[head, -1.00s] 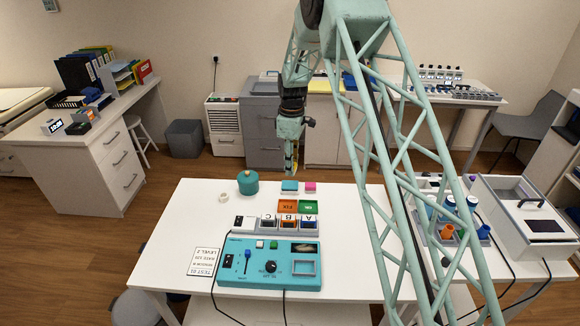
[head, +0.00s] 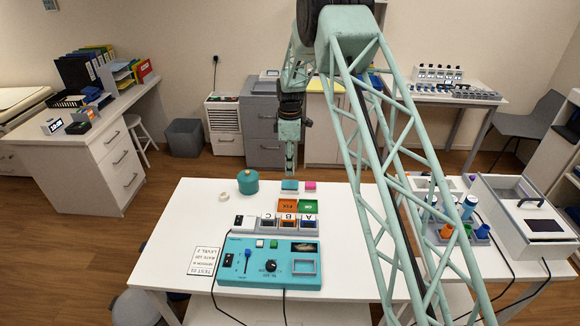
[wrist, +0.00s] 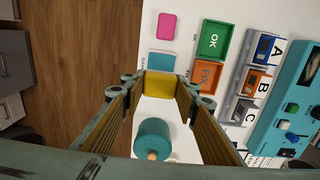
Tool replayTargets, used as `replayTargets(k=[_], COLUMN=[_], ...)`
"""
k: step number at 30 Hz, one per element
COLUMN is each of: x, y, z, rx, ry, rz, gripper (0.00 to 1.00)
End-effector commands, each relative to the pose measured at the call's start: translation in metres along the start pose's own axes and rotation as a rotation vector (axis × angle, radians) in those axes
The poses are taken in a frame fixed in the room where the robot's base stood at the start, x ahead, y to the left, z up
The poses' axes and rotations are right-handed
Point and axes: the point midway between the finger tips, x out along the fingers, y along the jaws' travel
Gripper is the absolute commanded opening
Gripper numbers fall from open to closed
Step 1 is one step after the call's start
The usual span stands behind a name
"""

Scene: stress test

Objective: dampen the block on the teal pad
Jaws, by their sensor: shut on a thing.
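My gripper (wrist: 161,90) is shut on a yellow block (wrist: 161,86), held between the fingertips in the wrist view. In the head view my gripper (head: 290,168) hangs just behind the teal pad (head: 290,186), at the back of the white table; the block cannot be made out there. In the wrist view the teal pad (wrist: 165,62) shows just beyond the block, partly covered by it. Whether they touch I cannot tell. A pink pad (head: 310,186) lies right of the teal one.
A round teal pot (head: 248,182) with a knob and a white ring stand to the left. Orange FIX and green OK trays (head: 308,205), bins marked A, B, C and a teal control panel (head: 270,262) lie nearer.

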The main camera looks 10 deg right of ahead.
Motion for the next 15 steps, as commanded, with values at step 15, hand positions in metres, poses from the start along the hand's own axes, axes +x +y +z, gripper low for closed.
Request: replayTargets(k=[15], x=[0.03], y=[-0.001], z=[0.0], rx=[0.0], ry=[0.0], rz=[-0.001], gripper=[0.2])
